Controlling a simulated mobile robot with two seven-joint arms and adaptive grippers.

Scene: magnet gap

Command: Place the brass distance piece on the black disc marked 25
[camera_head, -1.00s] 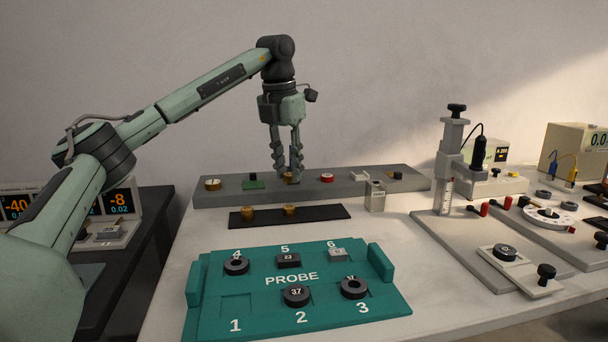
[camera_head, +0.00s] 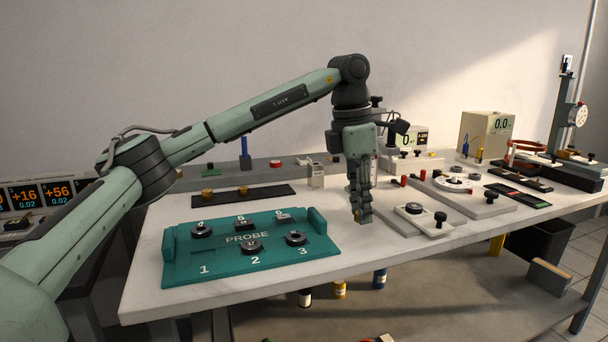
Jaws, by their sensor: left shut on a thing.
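My left gripper (camera_head: 362,217) is shut, pointing down, just right of the teal PROBE tray (camera_head: 174,262). A small brass-coloured bit, which I take for the brass distance piece (camera_head: 357,217), shows at its fingertips; the fingers hide most of it. A black disc (camera_head: 413,208) lies on the pale plate at the base of the stand, right of the gripper. I cannot read a 25 on any disc. My right gripper is not in view.
Two brass pieces (camera_head: 208,193) (camera_head: 243,190) stand on a black strip (camera_head: 275,191) behind the tray. A black knob (camera_head: 440,219) rises close to the disc on the plate. A small metal block (camera_head: 315,175) stands behind the gripper. Bare tabletop lies in front of it.

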